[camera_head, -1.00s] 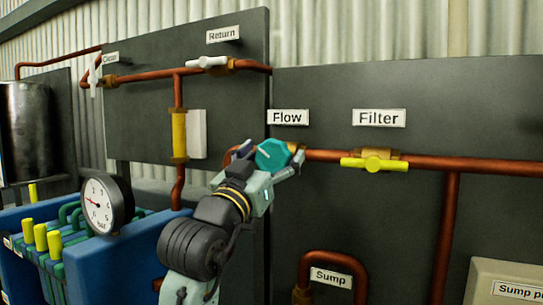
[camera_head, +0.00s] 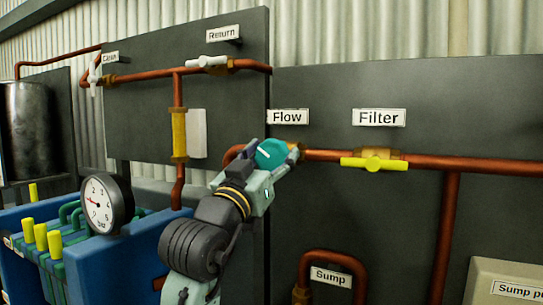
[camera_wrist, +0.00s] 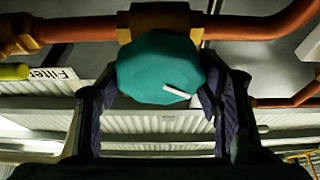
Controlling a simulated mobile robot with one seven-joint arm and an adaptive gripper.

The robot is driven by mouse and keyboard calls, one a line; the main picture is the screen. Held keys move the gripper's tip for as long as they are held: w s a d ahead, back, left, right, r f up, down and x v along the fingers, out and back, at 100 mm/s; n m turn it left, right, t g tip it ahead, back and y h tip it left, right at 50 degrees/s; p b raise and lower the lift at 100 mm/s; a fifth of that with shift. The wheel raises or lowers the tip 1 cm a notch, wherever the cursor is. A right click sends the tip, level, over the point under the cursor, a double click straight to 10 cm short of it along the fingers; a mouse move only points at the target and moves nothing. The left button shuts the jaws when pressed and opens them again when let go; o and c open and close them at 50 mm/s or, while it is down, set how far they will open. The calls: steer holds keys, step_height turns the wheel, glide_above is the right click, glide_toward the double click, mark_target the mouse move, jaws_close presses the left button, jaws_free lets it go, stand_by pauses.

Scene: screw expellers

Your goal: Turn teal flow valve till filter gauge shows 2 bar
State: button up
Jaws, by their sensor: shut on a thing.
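The teal flow valve (camera_head: 270,153) is a faceted knob with a white mark, on a copper pipe below the "Flow" label (camera_head: 288,117). My gripper (camera_head: 267,156) is shut on it, one finger on each side. In the wrist view the knob (camera_wrist: 160,66) sits between the dark finger pads, its white mark toward the lower right. The round white gauge (camera_head: 104,203) at the left reads in bar. Its red needle points left and slightly up; its small numerals are hard to read, so I cannot tell the exact value.
A yellow-handled valve (camera_head: 374,163) sits on the pipe right of the flow valve, under the "Filter" label (camera_head: 379,117). A white-handled valve (camera_head: 207,62) is above, under "Return". Blue filter plates with yellow handles (camera_head: 54,244) stand lower left. A sump pipe (camera_head: 331,257) is below.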

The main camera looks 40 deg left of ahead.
steer(key=n+y+p, duration=0.1)
steer(key=n+y, duration=0.1)
steer(key=n, duration=0.1)
steer(key=shift+r+p, duration=0.15)
steer(key=shift+p, duration=0.15)
steer(key=n+g+y+p, duration=0.1)
steer(key=n, duration=0.1)
steer(key=n+y+p, duration=0.1)
steer(key=n+p, duration=0.1)
steer(key=n, duration=0.1)
steer(key=shift+r+g, duration=0.1)
steer(key=shift+g, duration=0.3)
steer(key=n+g+y+p, duration=0.1)
steer(key=n+p, duration=0.1)
steer(key=n, duration=0.2)
steer(key=shift+a+p, duration=0.1)
steer(key=shift+p, duration=0.2)
steer(key=shift+f+n+g+y+p, duration=0.2)
steer(key=shift+n+g+y+p, duration=0.3)
steer(key=shift+n, duration=0.8)
steer(key=shift+f, duration=0.1)
steer(key=o, duration=1.2)
steer(key=shift+c, duration=0.2)
